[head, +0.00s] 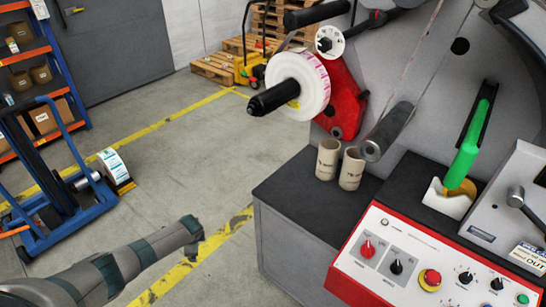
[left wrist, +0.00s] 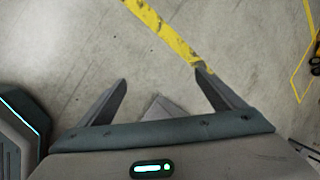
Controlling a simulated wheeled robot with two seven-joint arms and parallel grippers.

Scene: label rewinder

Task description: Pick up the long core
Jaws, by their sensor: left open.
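Two tan cardboard cores, a left one (head: 327,159) and a right one (head: 351,168), stand upright side by side on the dark top (head: 300,195) of the machine's cabinet. They look close in height, and I cannot tell which is the long one. My left gripper (head: 197,240) is over the floor, left of the cabinet and well apart from the cores. In the left wrist view my left gripper (left wrist: 160,80) is open, with only floor between its fingers. No core shows in that view. My right gripper is not in view.
A label roll (head: 312,85) on a black-tipped spindle and a grey roller (head: 386,132) overhang near the cores. The floor between my left gripper and the cabinet is clear.

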